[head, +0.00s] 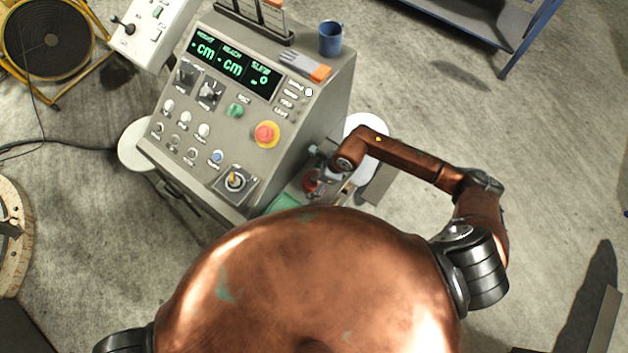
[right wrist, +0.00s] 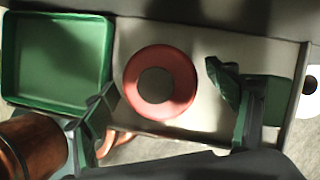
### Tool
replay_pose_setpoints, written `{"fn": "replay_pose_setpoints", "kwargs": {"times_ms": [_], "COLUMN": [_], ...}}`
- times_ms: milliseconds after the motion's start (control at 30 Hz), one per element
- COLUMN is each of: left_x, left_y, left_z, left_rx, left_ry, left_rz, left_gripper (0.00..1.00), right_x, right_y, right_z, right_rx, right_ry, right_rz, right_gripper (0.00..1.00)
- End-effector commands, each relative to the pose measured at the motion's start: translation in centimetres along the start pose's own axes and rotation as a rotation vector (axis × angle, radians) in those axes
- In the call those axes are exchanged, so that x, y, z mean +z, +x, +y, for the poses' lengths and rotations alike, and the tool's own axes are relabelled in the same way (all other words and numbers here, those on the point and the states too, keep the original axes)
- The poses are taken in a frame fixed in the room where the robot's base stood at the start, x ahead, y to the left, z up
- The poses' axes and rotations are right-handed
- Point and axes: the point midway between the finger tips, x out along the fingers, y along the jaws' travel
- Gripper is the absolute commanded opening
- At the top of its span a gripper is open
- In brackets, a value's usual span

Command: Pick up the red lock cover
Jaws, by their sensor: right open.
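The red lock cover (right wrist: 133,80) shows in the right wrist view as a round red ring with a dark grey centre. It lies on a pale grey shelf surface (right wrist: 215,45). In the head view a small part of the red cover (head: 311,181) shows beside my right gripper (head: 333,174). In the right wrist view my right gripper (right wrist: 162,88) is open and empty, with one finger on each side of the cover and a gap to it. I cannot tell its exact height above the cover. My left gripper is not in view.
A green tray (right wrist: 58,62) is left of the cover in the right wrist view. The grey control console (head: 215,115), with knobs and a red stop button (head: 266,134), stands beside my right arm. A blue mug (head: 331,38) stands on its top.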

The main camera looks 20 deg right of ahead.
Motion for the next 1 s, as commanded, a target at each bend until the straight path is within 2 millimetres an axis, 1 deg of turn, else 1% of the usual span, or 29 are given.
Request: {"fn": "replay_pose_setpoints", "kwargs": {"times_ms": [100, 300, 1000], "left_x": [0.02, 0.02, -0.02], "left_y": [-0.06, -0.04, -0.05], "left_z": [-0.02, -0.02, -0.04], "left_rx": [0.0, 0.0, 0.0], "left_ry": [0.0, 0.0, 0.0], "left_rz": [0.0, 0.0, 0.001], "left_gripper": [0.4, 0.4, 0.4], "right_x": [-0.01, 0.0, 0.06], "right_y": [0.59, 0.61, 0.55], "right_z": [-0.01, 0.01, 0.0], "right_rx": [0.0, 0.0, 0.0], "right_ry": [0.0, 0.0, 0.0], "right_rz": [0.0, -0.001, -0.002], "right_gripper": [0.8, 0.79, 0.32]}}
